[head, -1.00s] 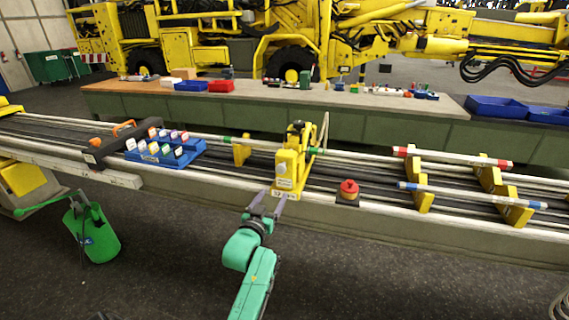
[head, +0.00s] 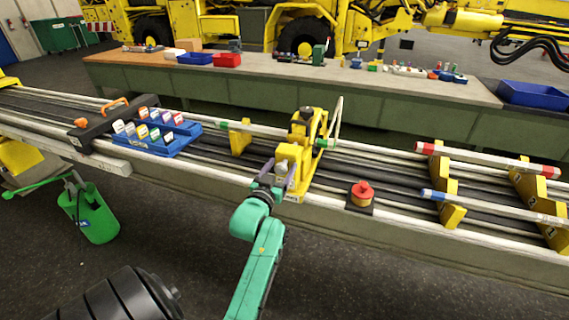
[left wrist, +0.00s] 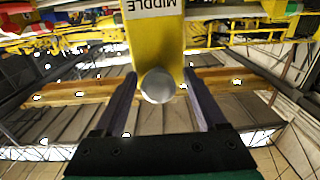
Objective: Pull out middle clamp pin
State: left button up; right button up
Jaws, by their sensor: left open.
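The yellow middle clamp (head: 308,150) stands on the long boom rail. In the left wrist view its yellow plate (left wrist: 158,42) carries a white label reading MIDDLE, upside down. Below the label a round silver pin end (left wrist: 158,86) faces the camera. My left gripper (head: 275,176) is at the front of the clamp. In the left wrist view its two dark fingers (left wrist: 160,84) are open, one on each side of the pin end, with visible gaps to it. The pin's shaft is hidden. My right gripper is not in view.
A red knob on a dark base (head: 361,194) stands on the rail right of the clamp. A blue tray with labelled blocks (head: 150,146) lies to the left. Rods with red (head: 488,158) and blue bands rest in yellow holders at right. A green bench (head: 400,125) stands behind.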

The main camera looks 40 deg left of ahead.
pick_arm(q)
jog(key=shift+s+d+r, duration=0.1)
jog(key=shift+s+r, duration=0.05)
jog(key=shift+s, duration=0.05)
jog(key=shift+s+d+r, duration=0.1)
jog(key=c, duration=0.4)
grip_shut()
dwell(0.6)
